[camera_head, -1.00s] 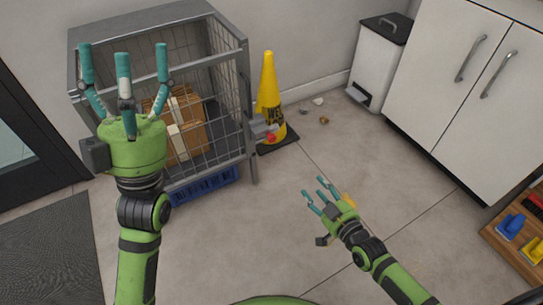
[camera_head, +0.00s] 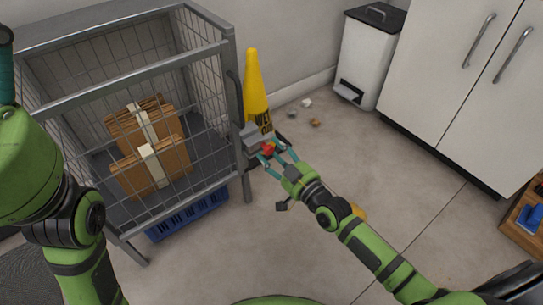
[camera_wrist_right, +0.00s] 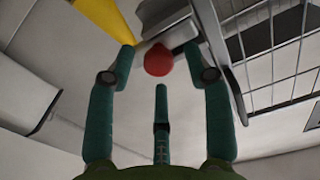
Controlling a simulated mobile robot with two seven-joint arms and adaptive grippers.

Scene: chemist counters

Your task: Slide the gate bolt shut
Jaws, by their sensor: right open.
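The gate bolt has a red knob (camera_head: 268,149) and a grey metal housing (camera_head: 253,137) on the right post of a wire cage (camera_head: 185,75). In the right wrist view the red knob (camera_wrist_right: 158,60) sits between the teal fingers, near their tips, with the grey bolt housing (camera_wrist_right: 166,22) beyond it. My right gripper (camera_head: 273,160) is open at the knob; I cannot tell whether a finger touches it. My left gripper is mostly cut off at the left edge of the head view, with only part of a raised finger (camera_head: 6,65) showing, so its opening does not show.
Cardboard boxes (camera_head: 150,150) lie inside the cage. A yellow wet-floor cone (camera_head: 255,85) stands right behind the bolt. A white pedal bin (camera_head: 368,55) and white cabinets (camera_head: 450,85) stand at the right.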

